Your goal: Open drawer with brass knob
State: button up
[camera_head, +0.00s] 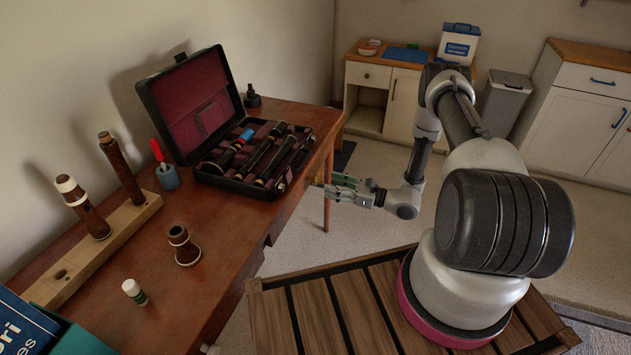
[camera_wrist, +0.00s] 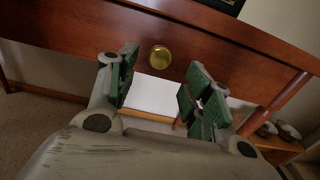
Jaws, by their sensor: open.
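The brass knob (camera_wrist: 160,57) shows in the wrist view as a round gold disc on the reddish-brown drawer front (camera_wrist: 215,57). My gripper (camera_wrist: 158,82) is open, its two green-padded fingers apart, with the knob between and just beyond the tips in the picture. I cannot tell whether either finger touches it. The drawer looks flush with the table front. In the head view my gripper (camera_head: 335,188) is beside the right edge of the wooden table (camera_head: 225,270), below its top. The drawer front is hidden there by the tabletop.
An open instrument case (camera_head: 200,130) with clarinet parts lies on the table near that edge. A wooden stand (camera_head: 100,245) with instrument joints, a screwdriver (camera_head: 165,172) and a small bottle (camera_head: 134,291) are also on top. Open floor (camera_head: 285,240) lies beside the table.

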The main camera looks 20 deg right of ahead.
aim_at(316, 180)
jog(key=x, duration=0.7)
grip_shut()
